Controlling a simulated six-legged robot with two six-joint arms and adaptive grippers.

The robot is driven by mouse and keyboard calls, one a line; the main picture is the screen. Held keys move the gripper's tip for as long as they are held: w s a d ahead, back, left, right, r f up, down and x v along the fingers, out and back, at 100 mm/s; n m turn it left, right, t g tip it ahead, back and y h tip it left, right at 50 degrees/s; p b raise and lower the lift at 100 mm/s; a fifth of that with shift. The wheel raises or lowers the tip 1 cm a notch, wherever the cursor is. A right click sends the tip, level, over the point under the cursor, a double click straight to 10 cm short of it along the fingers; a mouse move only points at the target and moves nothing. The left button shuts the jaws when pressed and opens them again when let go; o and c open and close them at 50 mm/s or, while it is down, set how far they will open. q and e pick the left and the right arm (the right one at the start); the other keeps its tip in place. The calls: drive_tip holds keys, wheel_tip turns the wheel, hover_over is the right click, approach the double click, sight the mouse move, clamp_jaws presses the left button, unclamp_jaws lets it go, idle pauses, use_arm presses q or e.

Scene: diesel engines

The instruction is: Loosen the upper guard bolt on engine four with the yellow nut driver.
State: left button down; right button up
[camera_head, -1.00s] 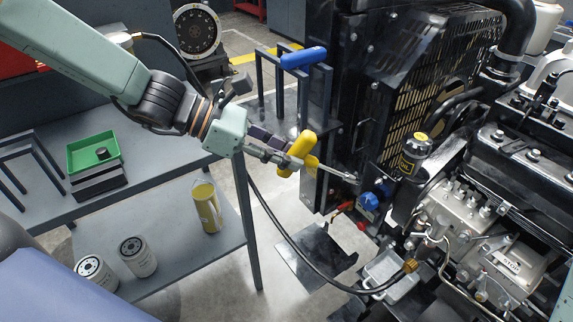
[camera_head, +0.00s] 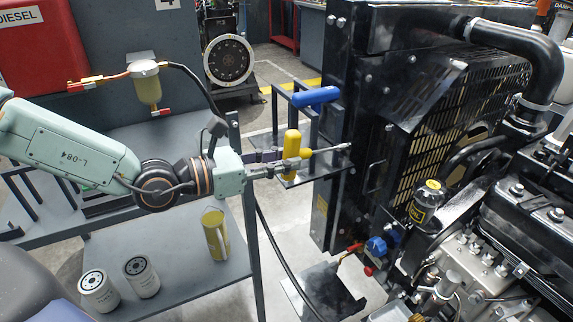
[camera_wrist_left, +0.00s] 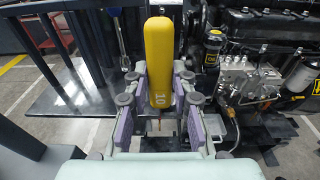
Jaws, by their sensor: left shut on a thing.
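My left gripper (camera_head: 283,168) is shut on the yellow nut driver (camera_head: 292,146). The driver's yellow handle also shows between the purple finger pads in the left wrist view (camera_wrist_left: 159,62). In the head view its thin metal shaft points right, slightly upward, and the tip ends in front of the black radiator side (camera_head: 345,190). I cannot tell whether the tip touches anything. The black slotted guard (camera_head: 440,112) is farther right on the engine. Several bolt heads show on the black panels, but I cannot tell which is the upper guard bolt. My right gripper is out of view.
A blue-handled tool (camera_head: 316,96) rests on a rack behind the driver. A grey shelf (camera_head: 180,262) holds two white filters and a yellow can (camera_head: 215,235). A black hose hangs below my gripper. The oil-filler cap (camera_head: 428,198) stands right of the radiator.

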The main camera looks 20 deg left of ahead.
sight(310, 153)
use_arm(q)
drive_tip(key=shift+s+d+r+t+h, duration=0.1)
drive_tip(key=shift+d+r+t+h, duration=0.05)
drive_tip(key=shift+d+t+h, duration=0.2)
drive_tip(key=shift+a, duration=0.2)
drive_tip(key=shift+w+b, duration=0.2)
drive_tip(key=shift+b, duration=0.1)
drive_tip(key=shift+w+d+b, duration=0.35)
drive_tip(key=shift+d+b, duration=0.25)
drive_tip(key=shift+b, duration=0.3)
drive_tip(key=shift+w+d+f+b, duration=0.2)
drive_tip(key=shift+w+d+b, duration=0.15)
drive_tip(key=shift+w+b, duration=0.55)
drive_tip(key=shift+w+d+b, duration=0.4)
drive_tip(key=shift+d+b, duration=0.25)
drive_tip(key=shift+b, duration=0.4)
drive_tip(key=shift+w+d+b, duration=0.35)
drive_tip(key=shift+w+b, duration=0.3)
drive_tip(key=shift+w+d+r+b, duration=0.1)
drive_tip(key=shift+w+d+b, duration=0.3)
drive_tip(key=shift+w, duration=0.05)
drive_tip(key=shift+w+d+r, duration=0.1)
drive_tip(key=shift+w+d, duration=0.05)
